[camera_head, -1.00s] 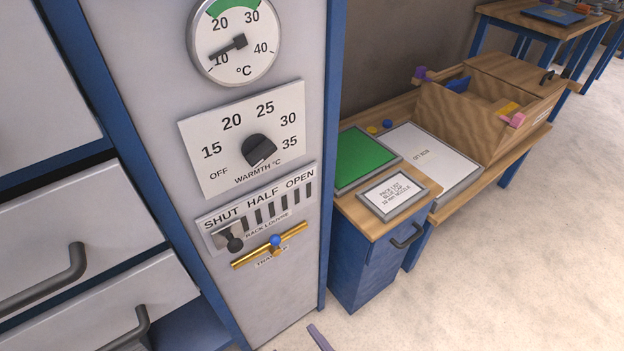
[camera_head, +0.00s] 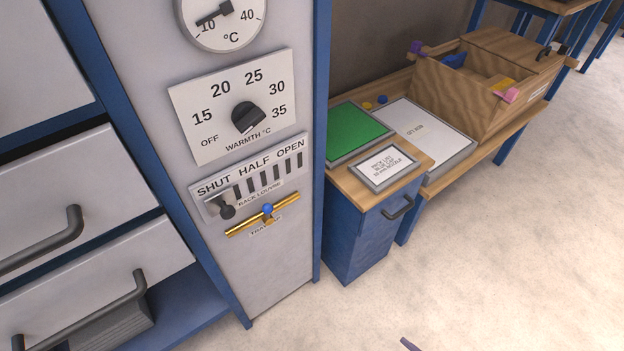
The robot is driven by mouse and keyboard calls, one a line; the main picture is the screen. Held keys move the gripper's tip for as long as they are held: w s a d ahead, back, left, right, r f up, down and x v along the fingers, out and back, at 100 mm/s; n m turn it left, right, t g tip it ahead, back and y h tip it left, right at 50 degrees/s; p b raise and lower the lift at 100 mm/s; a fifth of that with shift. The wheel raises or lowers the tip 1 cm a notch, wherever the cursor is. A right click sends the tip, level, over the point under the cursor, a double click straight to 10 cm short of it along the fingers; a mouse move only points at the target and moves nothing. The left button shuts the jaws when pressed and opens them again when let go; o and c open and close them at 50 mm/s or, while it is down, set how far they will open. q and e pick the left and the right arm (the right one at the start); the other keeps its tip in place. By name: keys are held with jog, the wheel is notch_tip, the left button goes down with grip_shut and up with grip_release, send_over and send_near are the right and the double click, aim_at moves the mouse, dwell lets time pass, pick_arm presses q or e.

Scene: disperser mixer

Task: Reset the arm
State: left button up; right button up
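The task names no object. Neither gripper can be made out in the head view. A small purple-grey sliver (camera_head: 409,344) shows at the bottom edge, right of centre; I cannot tell what it belongs to. The cabinet panel carries a temperature gauge (camera_head: 222,18), cut off at the top. Below it is a black warmth knob (camera_head: 248,117). The rack louvre lever (camera_head: 224,208) sits at the SHUT end of its slots. A brass tap handle (camera_head: 263,213) with a blue centre lies under it.
Two grey drawers (camera_head: 100,262) with bar handles are at left. On the right, a low bench holds a green mat (camera_head: 357,132), a white mat (camera_head: 425,135), a label card (camera_head: 383,168) and a wooden crate (camera_head: 458,98). The floor at lower right is clear.

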jog(key=s+d+f+m+g+h, duration=0.1)
jog(key=s+d+f+g+h, duration=0.2)
jog(key=d, duration=0.5)
jog(key=s+d+f+m+g+h, duration=0.1)
jog(key=s+d+f+h, duration=0.35)
jog(key=d, duration=0.45)
jog(key=s+d+m+g+h, duration=0.3)
jog(key=s+d+g, duration=0.1)
jog(key=s+d, duration=0.7)
pick_arm(q)
jog(key=shift+w+d+r+p, duration=0.1)
jog(key=shift+w+r+p, duration=0.3)
jog(key=shift+r+p, duration=0.5)
pick_arm(e)
jog(key=s+a+f+m+g+y, duration=0.1)
jog(key=s+a+f+y, duration=0.1)
jog(key=a, duration=0.9)
jog(key=s+a+f+m+g+y, duration=0.1)
jog(key=s+a+f+y, duration=0.1)
jog(key=a, duration=0.9)
jog(key=shift+s+a+f+m, duration=0.35)
jog(key=shift+s+f, duration=0.15)
jog(key=shift+f, duration=0.25)
pick_arm(q)
jog(key=shift+s, duration=0.15)
jog(key=shift+s, duration=0.3)
